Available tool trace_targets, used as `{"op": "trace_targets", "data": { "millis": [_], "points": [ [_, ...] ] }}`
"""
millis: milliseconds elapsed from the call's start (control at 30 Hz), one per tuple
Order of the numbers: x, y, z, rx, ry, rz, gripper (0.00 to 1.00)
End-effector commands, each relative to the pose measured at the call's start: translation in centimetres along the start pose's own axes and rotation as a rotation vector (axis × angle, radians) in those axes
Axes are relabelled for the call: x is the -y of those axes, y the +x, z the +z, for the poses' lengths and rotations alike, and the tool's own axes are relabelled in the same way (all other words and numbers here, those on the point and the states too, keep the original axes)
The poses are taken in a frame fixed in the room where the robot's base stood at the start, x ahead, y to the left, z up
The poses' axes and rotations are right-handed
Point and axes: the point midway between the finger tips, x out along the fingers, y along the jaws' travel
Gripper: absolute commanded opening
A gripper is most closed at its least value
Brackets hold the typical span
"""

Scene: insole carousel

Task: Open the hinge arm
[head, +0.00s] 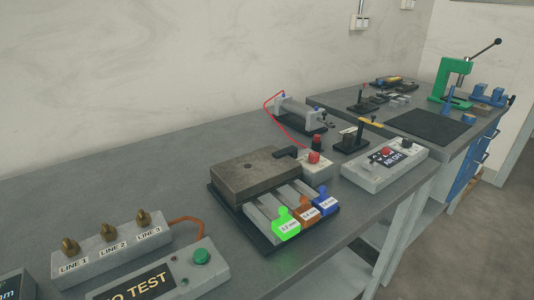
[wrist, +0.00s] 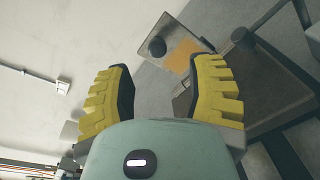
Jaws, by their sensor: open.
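No part is labelled as the hinge arm, and I cannot tell for certain which one it is. In the head view, a small fixture (head: 351,141) with a black base and an upright post carries a short yellow-tipped arm (head: 371,123). A thick brown-grey block (head: 255,172) lies behind a row of coloured tabs. My gripper (wrist: 163,68) shows only in the wrist view, its two yellow ridged fingers spread apart with nothing held between them.
A grey control box (head: 386,166) with a red button stands right of the tabs. A "LINE 1-3" box (head: 112,252) and a box with a green button (head: 201,257) are at the front left. A green press (head: 443,82) stands on the far bench. The left rear bench is clear.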

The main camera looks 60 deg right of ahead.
Motion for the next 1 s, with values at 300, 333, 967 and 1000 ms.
{"op": "trace_targets", "data": {
  "millis": [300, 333, 967, 1000],
  "points": [
    [-0.1, -5.7, -0.2, -0.008, 0.004, 0.001, 0.54],
    [-0.1, -5.9, -0.2, -0.008, 0.004, 0.001, 0.54],
    [0.0, -7.4, -0.1, -0.002, 0.0, 0.0, 0.54],
    [0.0, -7.4, -0.1, -0.002, 0.0, 0.0, 0.54]
  ]
}}
